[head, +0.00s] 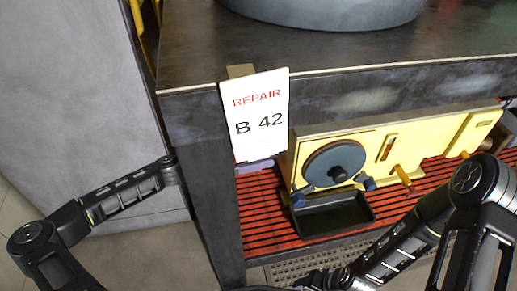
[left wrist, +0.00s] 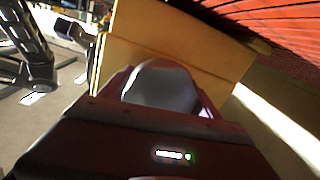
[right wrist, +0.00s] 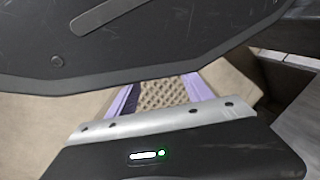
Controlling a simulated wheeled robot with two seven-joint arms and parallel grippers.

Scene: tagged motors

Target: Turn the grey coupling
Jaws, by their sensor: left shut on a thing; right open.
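In the left wrist view, the grey coupling (left wrist: 160,88) is a rounded grey piece in front of a yellow panel. My left gripper (left wrist: 163,100) is shut on it, one finger on each side. In the head view, my left arm passes behind the bench leg, and the coupling and most of that gripper are hidden. My right gripper (right wrist: 156,93) is open, its lilac fingers apart with nothing between them. A beige mesh surface lies beyond them. A yellow machine (head: 388,155) with a dark disc (head: 325,160) stands on the lower shelf.
A white tag (head: 257,112) reading "REPAIR B 42" hangs at the bench top's (head: 350,60) front edge. A dark leg (head: 212,190) stands below it. A black tray (head: 333,217) lies on the red slatted shelf (head: 265,215) before the disc. A dark body crosses above my right fingers.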

